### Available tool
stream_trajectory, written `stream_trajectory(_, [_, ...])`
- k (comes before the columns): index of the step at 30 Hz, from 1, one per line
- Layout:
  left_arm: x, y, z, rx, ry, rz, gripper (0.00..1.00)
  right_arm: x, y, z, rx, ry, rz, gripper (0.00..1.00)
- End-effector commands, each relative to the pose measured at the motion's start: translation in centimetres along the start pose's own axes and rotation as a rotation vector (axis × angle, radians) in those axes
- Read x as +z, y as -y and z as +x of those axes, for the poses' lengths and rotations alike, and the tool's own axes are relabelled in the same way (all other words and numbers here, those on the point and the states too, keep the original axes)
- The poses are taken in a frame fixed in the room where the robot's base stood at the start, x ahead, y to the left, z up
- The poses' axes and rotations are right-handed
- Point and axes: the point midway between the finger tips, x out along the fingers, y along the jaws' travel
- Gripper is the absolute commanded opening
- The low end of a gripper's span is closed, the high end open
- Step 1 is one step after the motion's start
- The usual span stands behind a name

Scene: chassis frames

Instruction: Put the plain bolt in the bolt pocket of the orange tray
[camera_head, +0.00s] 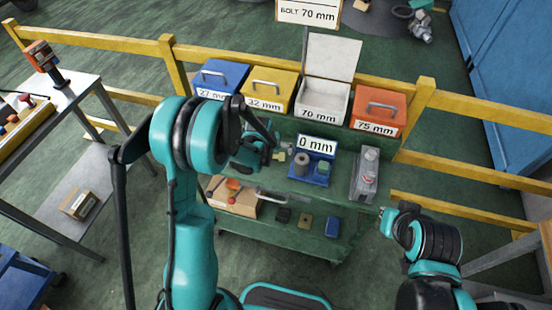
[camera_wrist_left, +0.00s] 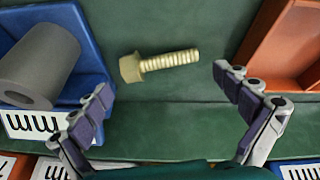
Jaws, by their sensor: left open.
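The plain bolt (camera_wrist_left: 158,64), pale yellow with a hexagonal head and threaded shank, lies on a green surface in the left wrist view. It is a small tan shape in the head view (camera_head: 281,156). My left gripper (camera_wrist_left: 163,82) is open, with one finger on either side of the bolt and neither touching it. It also shows in the head view (camera_head: 268,150). Part of the orange tray (camera_wrist_left: 288,45) shows at the right of the left wrist view; my left arm seems to hide it in the head view. The end of my right arm (camera_head: 389,220) is at lower right, its jaws unclear.
A blue stand (camera_wrist_left: 84,45) holding a grey cylinder (camera_wrist_left: 40,65) is close beside the bolt. A "0 mm" display (camera_head: 317,145) stands there. Labelled bins line the back, the white 70 mm one (camera_head: 322,98) with its lid up. A grey fixture (camera_head: 365,178) is at right.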

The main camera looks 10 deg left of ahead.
Motion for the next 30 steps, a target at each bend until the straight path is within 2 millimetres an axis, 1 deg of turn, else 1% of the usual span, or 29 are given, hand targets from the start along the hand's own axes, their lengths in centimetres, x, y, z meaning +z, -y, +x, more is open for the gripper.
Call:
stream_trajectory(1, [0.03,0.03,0.72,0.000,0.000,0.000,1.00,0.16,0.00,0.23,0.000,0.000,0.000,0.00])
stream_trajectory(3, [0.01,0.04,1.14,0.000,0.000,0.000,1.00,0.19,0.00,0.28,0.000,0.000,0.000,0.00])
stream_trajectory(10, [-0.01,0.04,1.17,-0.001,0.000,0.000,1.00,0.15,0.00,0.22,0.000,0.000,0.000,0.00])
stream_trajectory(11, [-0.01,0.05,1.17,-0.001,0.000,0.000,0.95,0.15,0.00,0.22,0.000,0.000,0.000,0.00])
stream_trajectory(12, [-0.01,0.05,1.16,-0.001,0.000,0.000,0.84,0.15,0.00,0.22,0.000,0.000,0.000,0.00])
stream_trajectory(14, [-0.01,0.05,1.16,-0.001,0.000,0.000,0.68,0.15,0.00,0.22,0.000,0.000,0.000,0.00])
stream_trajectory(15, [-0.02,0.05,1.16,-0.001,0.000,0.000,0.58,0.15,0.00,0.22,0.000,0.000,0.000,0.00])
stream_trajectory(17, [-0.01,0.05,1.16,0.000,0.000,0.000,0.42,0.15,0.00,0.23,0.000,0.000,0.000,0.00])
stream_trajectory(18, [-0.01,0.05,1.16,0.000,0.000,0.000,0.31,0.15,0.00,0.23,0.000,0.000,0.000,0.00])
stream_trajectory(19, [-0.01,0.05,1.16,0.000,0.000,0.000,0.23,0.15,0.00,0.23,0.000,0.000,0.000,0.00])
stream_trajectory(20, [-0.02,0.04,1.15,0.000,0.000,0.000,0.19,0.15,0.00,0.23,0.000,0.000,0.000,0.00])
stream_trajectory(26, [-0.02,0.04,1.13,0.000,0.000,0.000,0.19,0.15,0.00,0.23,0.000,0.000,0.000,0.00])
stream_trajectory(30, [-0.23,-0.02,0.64,0.000,0.000,0.000,0.19,0.04,0.00,0.06,0.000,0.000,0.000,0.00])
